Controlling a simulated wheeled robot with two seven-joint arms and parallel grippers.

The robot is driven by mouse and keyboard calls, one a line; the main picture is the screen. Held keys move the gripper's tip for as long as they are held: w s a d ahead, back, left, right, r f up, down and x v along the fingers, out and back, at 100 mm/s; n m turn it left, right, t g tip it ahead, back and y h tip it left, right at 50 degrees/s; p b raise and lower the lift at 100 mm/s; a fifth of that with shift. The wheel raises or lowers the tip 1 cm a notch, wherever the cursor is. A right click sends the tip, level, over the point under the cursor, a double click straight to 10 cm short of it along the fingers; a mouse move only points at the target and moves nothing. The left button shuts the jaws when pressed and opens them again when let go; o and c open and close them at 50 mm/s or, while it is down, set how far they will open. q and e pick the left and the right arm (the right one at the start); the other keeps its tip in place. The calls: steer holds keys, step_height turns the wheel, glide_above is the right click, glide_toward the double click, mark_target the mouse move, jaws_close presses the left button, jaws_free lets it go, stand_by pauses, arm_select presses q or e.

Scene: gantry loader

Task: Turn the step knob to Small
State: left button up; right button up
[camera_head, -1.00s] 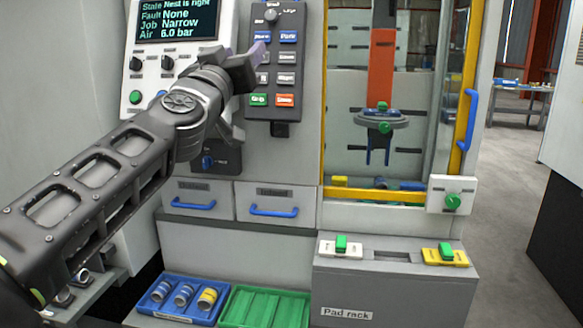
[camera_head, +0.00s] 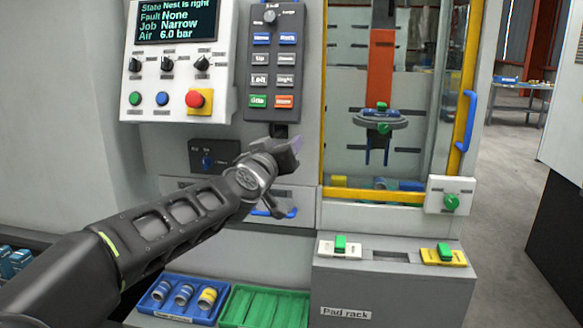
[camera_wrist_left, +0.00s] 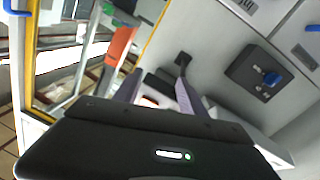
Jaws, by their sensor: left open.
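The knob at the top of the dark hand pendant (camera_head: 270,16) is small and round, in the head view. A label beside it seems to read Large; which way its pointer faces is too small to tell. The dark pendant (camera_head: 247,73) hangs on the grey machine front with several blue, grey, green and red buttons below the knob. My left gripper (camera_head: 292,178) is open and empty, below the pendant and in front of the drawers, well apart from the knob. Its two spread fingers show in the left wrist view (camera_wrist_left: 158,78). My right gripper is out of view.
The white control panel (camera_head: 150,85) with a screen, black knobs and a red stop button (camera_head: 199,101) is left of the pendant. A dark box with a blue knob (camera_head: 207,160) sits below. A yellow-framed window (camera_head: 324,110) is to the right.

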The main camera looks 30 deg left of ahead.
arm_select(q)
steer(key=shift+g, duration=0.5)
steer(key=f, duration=0.1)
steer(key=w+d+f, duration=0.1)
steer(key=f, duration=0.3)
steer(key=shift+w+d+f, duration=0.15)
steer(key=shift+w+f, duration=0.1)
steer(key=shift+w, duration=0.05)
